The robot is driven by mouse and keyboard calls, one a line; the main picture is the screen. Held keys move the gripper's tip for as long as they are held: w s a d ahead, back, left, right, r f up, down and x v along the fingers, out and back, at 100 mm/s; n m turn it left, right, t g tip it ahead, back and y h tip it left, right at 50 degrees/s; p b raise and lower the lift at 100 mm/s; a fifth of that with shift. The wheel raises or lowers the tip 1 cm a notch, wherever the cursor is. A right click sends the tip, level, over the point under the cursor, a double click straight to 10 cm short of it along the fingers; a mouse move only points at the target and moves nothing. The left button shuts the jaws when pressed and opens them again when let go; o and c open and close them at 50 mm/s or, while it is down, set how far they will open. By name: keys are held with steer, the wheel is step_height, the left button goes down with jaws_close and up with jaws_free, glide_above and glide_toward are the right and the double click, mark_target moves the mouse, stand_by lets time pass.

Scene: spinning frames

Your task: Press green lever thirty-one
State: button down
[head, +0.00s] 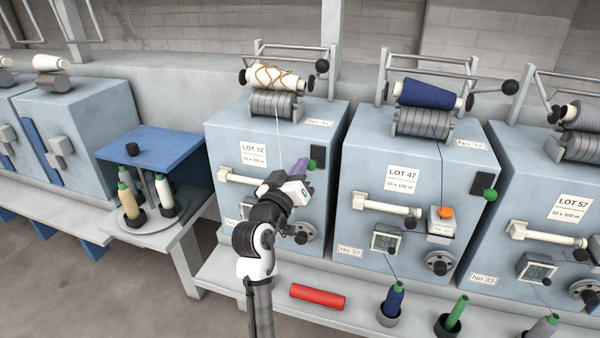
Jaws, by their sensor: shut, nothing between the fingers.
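The left of the three near spinning units, with a LOT 72 card (254,154) and a top plate (320,122) that seems to read No 31, carries a black switch plate (318,154) at its right front edge. A green lever knob (312,165) shows in front of that plate, partly hidden by my gripper. My gripper (302,169) is shut and empty, its tips right beside the knob. I cannot tell whether they touch it. The unit's lower front is partly hidden by my arm.
Unit 32 (402,222), with its own green knob (490,195), stands to the right, then unit 33 (535,200). A red roll (317,296) and several bobbins lie or stand on the front ledge. A blue-topped stand (150,147) is at left.

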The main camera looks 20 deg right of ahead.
steer(key=f+t+h+b, duration=0.1)
steer(key=b, duration=0.6)
steer(key=f+t+h+b, duration=0.2)
steer(key=b, duration=0.6)
steer(key=shift+s+a+f+m, duration=0.1)
steer(key=shift+s+f+m, duration=0.1)
steer(key=shift+f+m, duration=0.1)
